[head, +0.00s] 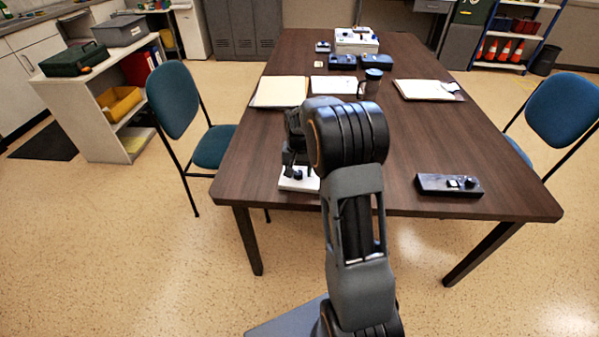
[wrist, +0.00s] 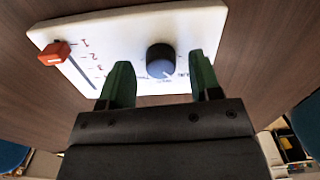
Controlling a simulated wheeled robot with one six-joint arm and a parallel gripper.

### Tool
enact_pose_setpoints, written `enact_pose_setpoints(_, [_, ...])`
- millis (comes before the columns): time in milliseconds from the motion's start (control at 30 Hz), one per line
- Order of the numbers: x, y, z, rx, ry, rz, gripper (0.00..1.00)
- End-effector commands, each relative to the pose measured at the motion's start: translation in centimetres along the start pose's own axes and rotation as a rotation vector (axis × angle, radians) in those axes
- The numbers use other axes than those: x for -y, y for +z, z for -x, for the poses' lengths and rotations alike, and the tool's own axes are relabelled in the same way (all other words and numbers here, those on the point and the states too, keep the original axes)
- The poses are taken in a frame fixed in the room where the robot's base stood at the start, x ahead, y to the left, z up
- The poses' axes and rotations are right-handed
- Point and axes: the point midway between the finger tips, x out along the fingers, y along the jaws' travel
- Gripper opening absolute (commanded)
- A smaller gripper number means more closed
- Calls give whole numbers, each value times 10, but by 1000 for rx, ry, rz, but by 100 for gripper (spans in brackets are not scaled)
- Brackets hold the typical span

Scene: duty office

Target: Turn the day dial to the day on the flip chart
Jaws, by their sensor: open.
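A white panel (head: 290,186) lies near the front edge of the table, and it fills the upper part of the wrist view (wrist: 120,30). A round dark blue dial (wrist: 161,60) stands on it, with small lettering around it that I cannot read for sure. A red slider (wrist: 54,53) sits beside a numbered scale on the same panel. My gripper (wrist: 160,72) is open, its two green fingers on either side of the dial with gaps showing. In the head view my arm partly hides the panel. I cannot make out a flip chart in either view.
The dark table (head: 400,130) carries a dark control box (head: 448,185) at front right, a mug (head: 373,83), papers (head: 280,92) and a white device (head: 356,40) at the back. Blue chairs (head: 173,100) stand on both sides. The table's right-centre is clear.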

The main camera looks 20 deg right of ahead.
Motion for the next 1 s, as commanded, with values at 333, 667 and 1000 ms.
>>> enact_pose_setpoints(333, [0, 0, -8, 0, 0, 0, 58])
enact_pose_setpoints(667, [0, 0, -8, 0, 0, 0, 37])
enact_pose_setpoints(1000, [-3, -2, -8, 0, 0, 0, 9])
